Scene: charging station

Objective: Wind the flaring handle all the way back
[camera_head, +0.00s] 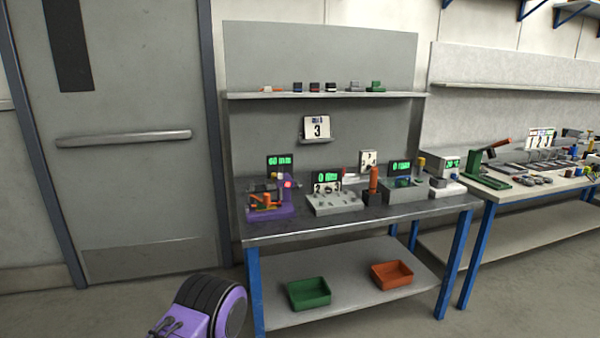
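A small purple device (283,208) with orange parts (265,201) stands at the left end of the near workbench. A red light shows on it, and a green-lit display (280,161) behind it seems to read 60 mm. I cannot tell for sure which part is the flaring handle; the orange pieces low on this device are too small to make out. An orange upright grip (374,178) on a black block stands further right on the same bench. Neither of my grippers is in view.
The grey bench (300,229) also holds a grey block with holes (333,203) and a grey box (404,194). A green tray (309,293) and an orange tray (391,274) sit on its lower shelf. A second bench (515,192) stands right. A door (122,200) is left.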

